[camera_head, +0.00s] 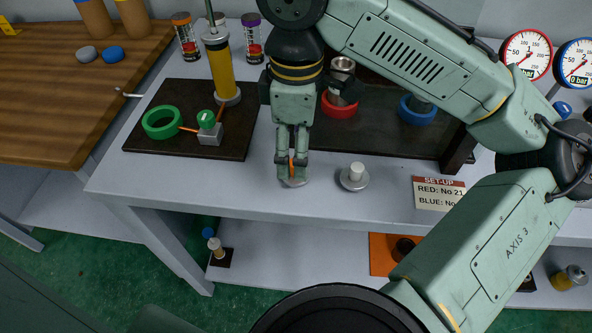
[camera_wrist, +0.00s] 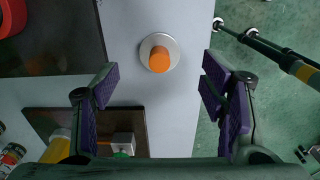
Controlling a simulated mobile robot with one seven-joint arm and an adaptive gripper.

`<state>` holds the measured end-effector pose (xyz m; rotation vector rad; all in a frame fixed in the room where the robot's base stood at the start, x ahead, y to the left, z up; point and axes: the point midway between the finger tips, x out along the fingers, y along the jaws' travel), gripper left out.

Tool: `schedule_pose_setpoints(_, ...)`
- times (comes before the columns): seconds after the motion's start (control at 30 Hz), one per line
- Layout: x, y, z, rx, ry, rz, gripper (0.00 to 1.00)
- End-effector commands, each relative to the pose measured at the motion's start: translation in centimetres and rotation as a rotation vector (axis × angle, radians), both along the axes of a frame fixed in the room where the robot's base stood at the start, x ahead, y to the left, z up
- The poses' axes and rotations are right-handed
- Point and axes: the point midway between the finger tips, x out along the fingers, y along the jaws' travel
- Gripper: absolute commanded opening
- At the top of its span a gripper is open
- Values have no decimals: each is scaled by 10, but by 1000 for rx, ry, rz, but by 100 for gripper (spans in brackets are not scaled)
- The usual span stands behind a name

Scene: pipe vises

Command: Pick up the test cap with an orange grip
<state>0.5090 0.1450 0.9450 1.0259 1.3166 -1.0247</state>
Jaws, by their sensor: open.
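The test cap with an orange grip (camera_wrist: 160,58) stands upright on the pale bench, with a round grey metal base. In the head view, a little of its orange grip shows between the fingers of my gripper (camera_head: 292,172), and its base (camera_head: 294,183) shows under the fingertips. In the wrist view my gripper (camera_wrist: 160,90) is open, with purple-padded fingers left and right of the cap's line and clear gaps on both sides. The cap appears just ahead of the fingertips, not gripped.
A similar cap with a white grip (camera_head: 355,176) stands close to the right. A dark mat (camera_head: 175,148) with a green ring (camera_head: 161,122) and a grey block lies to the left. A red ring (camera_head: 339,106) and blue ring (camera_head: 418,111) are behind. The bench's front edge is near.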

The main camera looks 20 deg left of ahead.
Motion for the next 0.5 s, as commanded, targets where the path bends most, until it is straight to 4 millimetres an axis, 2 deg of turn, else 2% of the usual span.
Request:
schedule_pose_setpoints(0.3,-1,1,-42,-1,2,-3,66)
schedule_pose_setpoints(0.5,-1,1,-51,0,0,-2,66)
